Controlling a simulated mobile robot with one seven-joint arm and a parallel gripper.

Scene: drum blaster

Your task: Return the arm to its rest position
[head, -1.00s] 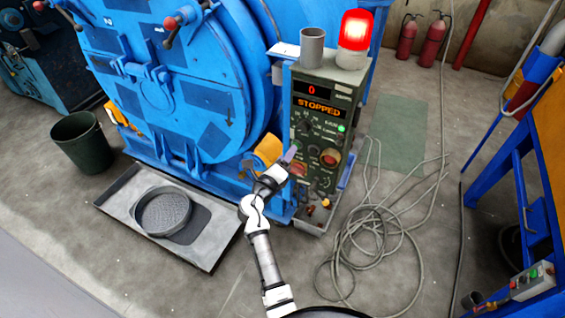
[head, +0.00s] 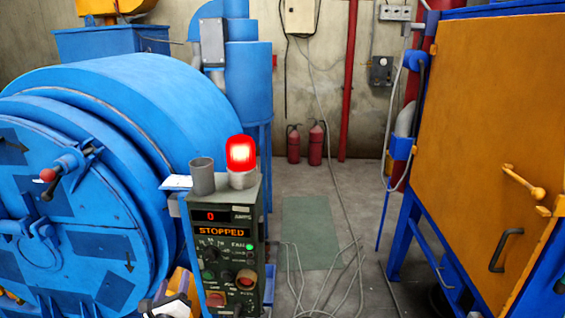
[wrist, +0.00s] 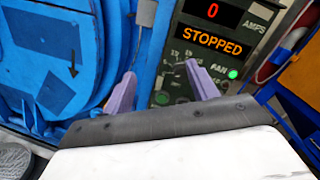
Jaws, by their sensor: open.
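My gripper (wrist: 159,82) shows in the wrist view with its two purple fingers apart and nothing between them. It faces the dark green control panel (wrist: 215,68), which reads "0" and "STOPPED", and the blue drum door is to its left. In the head view, only a small part of my gripper (head: 168,303) shows at the bottom edge, left of the panel (head: 226,245). The rest of my arm is below that view. Whether the fingers touch anything cannot be told.
The blue drum machine (head: 95,110) fills the left. A grey cup (head: 202,177) and a lit red lamp (head: 241,157) stand on the panel. An orange-doored cabinet (head: 490,130) is at right. Cables (head: 335,275) lie on the floor between. The grey sieve (wrist: 14,160) shows at lower left.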

